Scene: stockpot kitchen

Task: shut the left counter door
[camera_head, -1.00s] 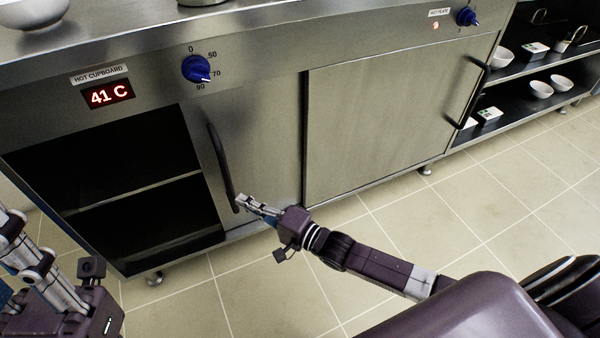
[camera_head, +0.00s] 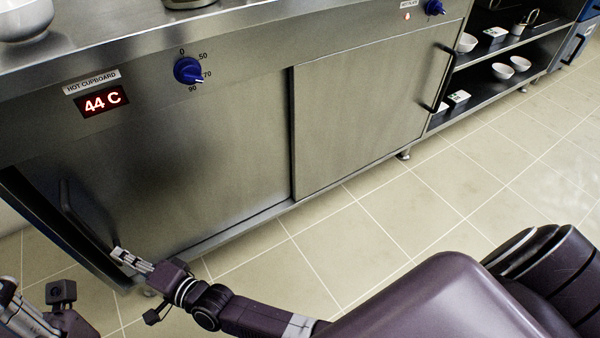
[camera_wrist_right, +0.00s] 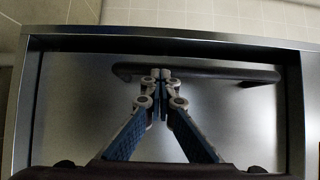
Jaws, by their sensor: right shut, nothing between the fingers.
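The left counter door (camera_head: 200,150) is a grey steel sliding panel under the hot cupboard display. It covers nearly all of the left opening. A narrow dark strip (camera_head: 55,228) shows between it and the cabinet's left side; I cannot tell whether it is a gap or a shaded recess. Its dark bar handle (camera_head: 68,205) is near the door's left edge and also spans the right wrist view (camera_wrist_right: 225,73). My right gripper (camera_head: 120,256) is shut and empty, its tips (camera_wrist_right: 160,74) at the handle's bar. My left gripper (camera_head: 18,312) is partly cut off at the lower left.
The right counter door (camera_head: 365,110) covers its side, with its handle (camera_head: 440,78) at the right. Open shelves (camera_head: 490,85) with bowls stand farther right. A bowl (camera_head: 25,18) sits on the worktop. The tiled floor (camera_head: 400,210) in front is clear.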

